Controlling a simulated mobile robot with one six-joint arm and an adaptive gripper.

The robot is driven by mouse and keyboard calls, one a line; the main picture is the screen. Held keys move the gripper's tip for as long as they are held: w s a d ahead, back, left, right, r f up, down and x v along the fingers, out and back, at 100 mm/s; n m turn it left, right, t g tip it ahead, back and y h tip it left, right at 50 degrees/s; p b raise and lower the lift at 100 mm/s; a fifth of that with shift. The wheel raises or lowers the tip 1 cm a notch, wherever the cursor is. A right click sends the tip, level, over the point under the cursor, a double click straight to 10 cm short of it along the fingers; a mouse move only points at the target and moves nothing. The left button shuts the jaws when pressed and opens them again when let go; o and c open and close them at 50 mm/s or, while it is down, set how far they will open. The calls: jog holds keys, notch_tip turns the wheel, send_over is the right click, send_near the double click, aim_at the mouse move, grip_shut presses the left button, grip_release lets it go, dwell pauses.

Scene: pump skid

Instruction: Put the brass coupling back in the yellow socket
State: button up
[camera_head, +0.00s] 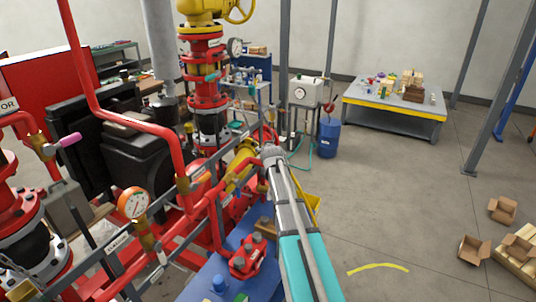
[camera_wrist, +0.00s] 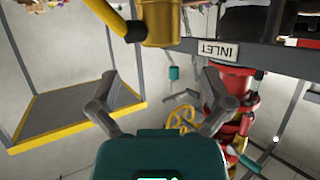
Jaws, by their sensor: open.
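My gripper (camera_wrist: 160,80) is open in the wrist view, with its two fingers spread wide and nothing between them. A gold-brown cylinder (camera_wrist: 162,24) shows at the top edge of that view, beyond the fingers and apart from them; I cannot tell whether it is the brass coupling or a fixed fitting. In the head view my arm reaches up from the bottom to the red and yellow pipework, and its far end (camera_head: 272,154) is near a yellow pipe part (camera_head: 242,162). The finger details are too small there. I cannot make out the yellow socket for certain.
An upside-down INLET sign (camera_wrist: 232,50) is on a grey rail at right. Red pipes (camera_head: 150,128) and a gauge (camera_head: 132,202) crowd the left.

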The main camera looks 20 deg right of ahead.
jog(key=shift+b+x, duration=1.05)
jog(key=shift+x, duration=2.25)
jog(key=shift+s, duration=0.15)
jog(key=c, duration=1.3)
jog(key=o, duration=0.8)
jog(key=shift+c, duration=0.2)
jog(key=c, duration=0.6)
jog(key=shift+o, duration=0.2)
jog(key=shift+r, duration=0.1)
jog(key=shift+r, duration=0.15)
jog(key=shift+r+p, duration=0.85)
jog(key=shift+p, duration=0.15)
jog(key=shift+w+r+p, duration=0.25)
jog(key=shift+p, duration=0.1)
